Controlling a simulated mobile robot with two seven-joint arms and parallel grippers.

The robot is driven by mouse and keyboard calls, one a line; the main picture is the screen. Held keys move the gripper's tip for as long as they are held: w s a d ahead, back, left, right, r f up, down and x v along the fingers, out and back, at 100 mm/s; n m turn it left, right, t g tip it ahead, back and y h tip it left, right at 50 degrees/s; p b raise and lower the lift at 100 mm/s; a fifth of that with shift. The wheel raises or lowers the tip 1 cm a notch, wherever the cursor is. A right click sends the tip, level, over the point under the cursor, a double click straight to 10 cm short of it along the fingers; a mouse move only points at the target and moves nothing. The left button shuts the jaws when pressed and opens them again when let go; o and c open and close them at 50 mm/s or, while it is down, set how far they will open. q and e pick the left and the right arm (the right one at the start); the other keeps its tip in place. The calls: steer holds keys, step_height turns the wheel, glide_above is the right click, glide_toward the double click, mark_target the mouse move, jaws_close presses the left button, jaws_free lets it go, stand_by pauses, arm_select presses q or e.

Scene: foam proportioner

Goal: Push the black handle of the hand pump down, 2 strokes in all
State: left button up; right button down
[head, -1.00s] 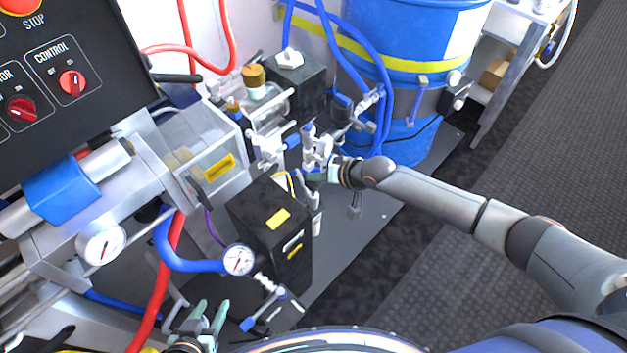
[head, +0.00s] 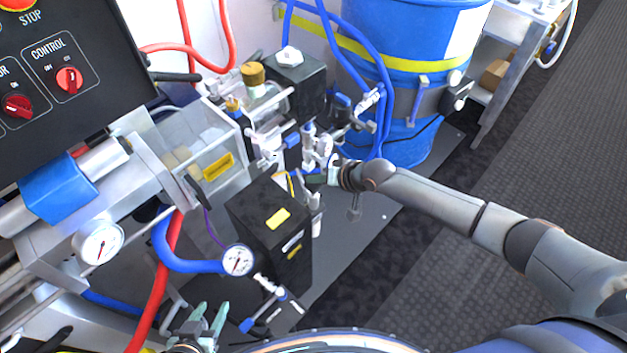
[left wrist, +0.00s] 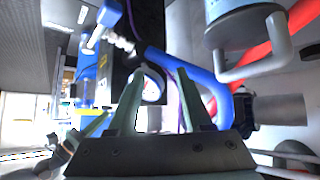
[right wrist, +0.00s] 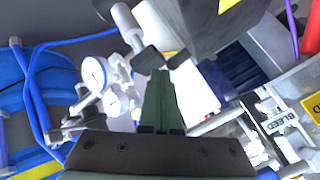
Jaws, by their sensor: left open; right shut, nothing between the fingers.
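My right gripper (head: 314,178) is shut and empty, low among the pump fittings beside the black box (head: 270,222). Its closed green fingers (right wrist: 160,80) also show in the right wrist view, with their tips close to a small dark bar end (right wrist: 150,58). I cannot tell whether this is the hand pump's black handle, nor whether the tips touch it. The wrist hides part of the fittings in the head view. My left gripper (head: 207,316) is open and empty near the bottom edge. Its spread fingers (left wrist: 160,80) show in the left wrist view.
A pressure gauge (head: 238,260) with a blue hose (head: 185,262) lies near my left gripper. A blue drum (head: 415,40) stands behind my right arm, with blue hoses (head: 384,95) beside it. A control panel (head: 65,75) fills the upper left. Open floor lies at the right.

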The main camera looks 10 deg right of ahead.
mark_target(317, 186)
steer(key=shift+s+f+b, duration=0.15)
steer(key=shift+f+b, duration=0.6)
steer(key=shift+f, duration=0.5)
stand_by(0.5)
steer(key=shift+r, duration=0.15)
steer(key=shift+r+p, duration=2.05)
steer(key=shift+p, duration=0.1)
steer(key=shift+r, duration=0.1)
step_height(317, 186, up, 5)
steer(key=p, duration=0.5)
stand_by(1.4)
